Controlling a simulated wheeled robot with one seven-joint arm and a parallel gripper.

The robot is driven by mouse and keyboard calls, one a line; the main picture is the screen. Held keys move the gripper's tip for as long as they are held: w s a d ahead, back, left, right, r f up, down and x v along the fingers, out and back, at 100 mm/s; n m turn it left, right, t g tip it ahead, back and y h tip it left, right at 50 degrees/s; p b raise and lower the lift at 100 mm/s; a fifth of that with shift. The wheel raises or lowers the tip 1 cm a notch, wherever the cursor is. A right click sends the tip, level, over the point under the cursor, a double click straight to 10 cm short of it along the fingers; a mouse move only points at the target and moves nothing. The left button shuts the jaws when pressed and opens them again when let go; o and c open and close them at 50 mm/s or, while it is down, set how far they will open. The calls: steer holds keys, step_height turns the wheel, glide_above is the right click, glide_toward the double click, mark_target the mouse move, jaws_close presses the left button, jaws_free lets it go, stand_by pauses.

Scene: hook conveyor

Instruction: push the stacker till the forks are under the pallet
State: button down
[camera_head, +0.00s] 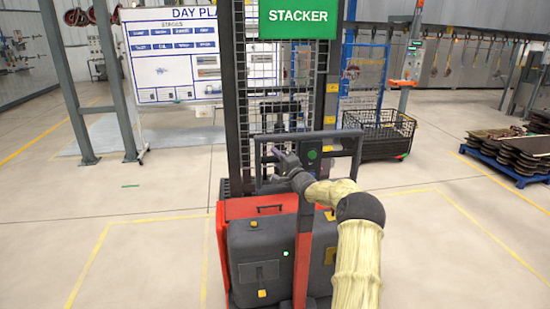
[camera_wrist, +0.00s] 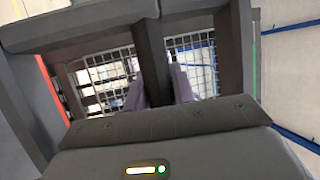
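The stacker (camera_head: 268,262) is red and dark grey, with a tall mast, a mesh guard and a green "STACKER" sign. It stands upright in front of me. Its forks are hidden behind its body. My gripper (camera_head: 283,163) is at the stacker's dark handle frame (camera_head: 345,140). In the wrist view my gripper (camera_wrist: 160,88) has its fingers on both sides of a dark bar of the handle (camera_wrist: 152,50), close against it. A blue pallet (camera_head: 522,180) loaded with stacked brown parts lies at the far right, apart from the stacker. Any pallet straight behind the stacker is hidden.
A black mesh crate (camera_head: 388,140) stands behind the stacker to the right. A grey post frame (camera_head: 75,90) and a whiteboard (camera_head: 170,60) stand at the back left. Yellow lines (camera_head: 95,255) mark the floor around the stacker.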

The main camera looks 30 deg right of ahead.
steer(key=shift+s+f, duration=0.2)
steer(key=shift+f, duration=0.15)
steer(key=c, duration=1.3)
jaws_free()
steer(key=shift+s+a+r, duration=0.1)
steer(key=shift+s+r, duration=0.05)
steer(key=shift+s, duration=0.05)
steer(key=shift+o, duration=0.7)
steer(key=shift+s+r, duration=0.2)
steer(key=shift+w, duration=0.1)
steer(key=shift+f, duration=0.1)
steer(key=b+v, duration=0.6)
steer(key=v, duration=1.1)
steer(key=shift+s, duration=0.2)
